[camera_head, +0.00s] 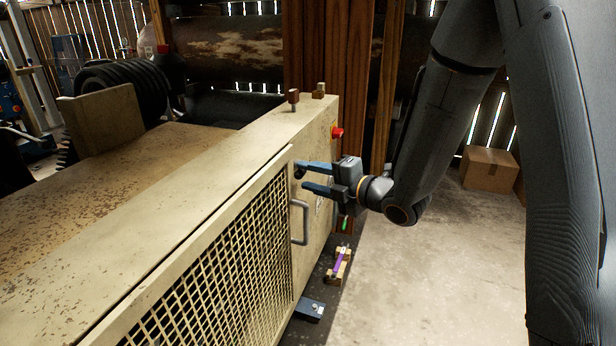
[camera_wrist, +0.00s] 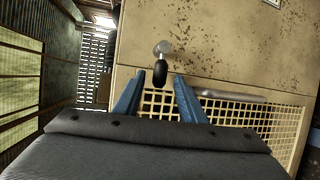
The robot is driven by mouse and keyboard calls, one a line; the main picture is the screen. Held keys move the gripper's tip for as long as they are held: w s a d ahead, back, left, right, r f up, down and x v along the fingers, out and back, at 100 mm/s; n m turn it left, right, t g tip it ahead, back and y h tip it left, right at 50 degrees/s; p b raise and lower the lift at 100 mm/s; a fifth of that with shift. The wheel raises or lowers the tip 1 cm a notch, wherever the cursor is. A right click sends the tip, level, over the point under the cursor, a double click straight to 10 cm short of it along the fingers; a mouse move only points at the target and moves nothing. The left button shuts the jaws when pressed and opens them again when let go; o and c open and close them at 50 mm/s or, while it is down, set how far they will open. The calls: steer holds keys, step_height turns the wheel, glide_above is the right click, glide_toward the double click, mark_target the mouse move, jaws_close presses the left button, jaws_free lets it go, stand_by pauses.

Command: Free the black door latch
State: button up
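The black door latch (camera_wrist: 160,73) hangs from a round metal pivot on the beige panel, just above the mesh door's edge in the wrist view. In the head view it is a small dark spot (camera_head: 299,172), partly hidden by the upper finger. The mesh door (camera_head: 215,270) looks closed and has a grey bar handle (camera_head: 304,222). My gripper (camera_head: 304,177) is open at the panel, its blue fingers spread. In the wrist view, the fingertips (camera_wrist: 158,81) stand on either side of the latch's lower end, with gaps visible; I see no grip on it.
A red button (camera_head: 337,132) sits on the compressor's end face. A small knob (camera_head: 293,98) stands on top. A blue pedal-like piece (camera_head: 310,310) and a block with purple (camera_head: 338,265) lie low beside the compressor. A cardboard box (camera_head: 489,169) stands behind open floor at right.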

steer(key=shift+w+a, duration=0.25)
steer(key=shift+a, duration=0.05)
jaws_close()
